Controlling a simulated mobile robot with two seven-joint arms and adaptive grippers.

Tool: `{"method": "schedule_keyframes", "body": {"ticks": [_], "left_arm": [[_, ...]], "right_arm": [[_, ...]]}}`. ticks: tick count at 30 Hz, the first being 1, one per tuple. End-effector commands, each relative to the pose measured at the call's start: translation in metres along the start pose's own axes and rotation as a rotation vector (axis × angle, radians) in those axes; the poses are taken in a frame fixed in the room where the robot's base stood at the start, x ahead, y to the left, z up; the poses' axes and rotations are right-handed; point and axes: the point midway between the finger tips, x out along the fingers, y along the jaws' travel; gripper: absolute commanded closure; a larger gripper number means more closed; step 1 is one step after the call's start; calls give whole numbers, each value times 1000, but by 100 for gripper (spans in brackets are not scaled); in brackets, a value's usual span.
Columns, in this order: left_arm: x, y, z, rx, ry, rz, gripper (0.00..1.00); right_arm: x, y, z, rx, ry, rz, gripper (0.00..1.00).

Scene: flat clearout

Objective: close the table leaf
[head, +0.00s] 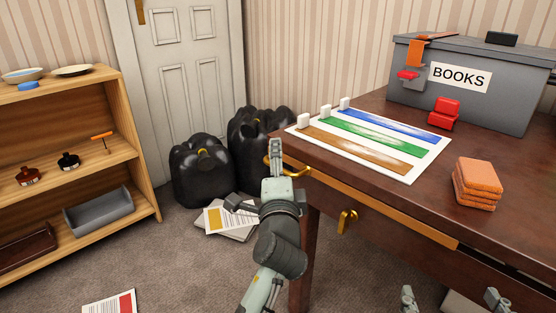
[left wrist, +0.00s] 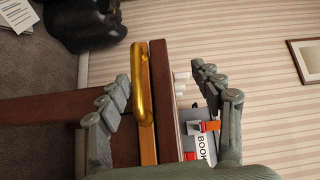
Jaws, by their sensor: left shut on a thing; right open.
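The table leaf (head: 385,212) shows as a lighter wood strip under the dark top of the table, along its front edge. A brass handle (head: 302,170) is at its left end. My left gripper (head: 276,160) is at that end.
A brass pull (head: 347,220) is on the table's front. On the table are a grey BOOKS box (head: 510,112), a striped white board (head: 425,172), a red clip-like item (head: 444,113) and orange cloths (head: 478,183). Black bags (head: 200,178) and papers (head: 230,217) lie left; a shelf (head: 130,120) stands far left.

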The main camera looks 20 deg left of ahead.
Motion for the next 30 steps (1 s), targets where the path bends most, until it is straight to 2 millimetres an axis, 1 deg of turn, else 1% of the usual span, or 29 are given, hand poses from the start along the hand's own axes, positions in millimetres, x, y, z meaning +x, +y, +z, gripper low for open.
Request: {"method": "schedule_keyframes", "body": {"ticks": [1,2,4,5,6,15,18,26,30], "left_arm": [[-7,-25,-4,-17,14,-49,57],[-9,-24,-4,-17,14,-49,59],[-14,-24,-3,-18,14,-50,56],[-16,-24,-3,-17,14,-49,57],[-19,-23,-3,-18,14,-49,68],[-39,-14,-1,-16,10,-34,68],[-42,-12,-1,-16,9,-30,68],[-43,-10,-2,-15,10,-27,68],[-43,-11,-2,-13,11,-26,68]], "right_arm": [[0,0,-1,0,0,0,0],[0,0,-1,0,0,0,0],[0,0,0,0,0,0,0],[0,0,0,0,0,0,0],[0,0,1,0,0,0,0],[1,0,6,0,0,0,0],[1,0,6,0,0,0,0],[1,0,6,0,0,0,0],[0,0,1,0,0,0,0]]}}
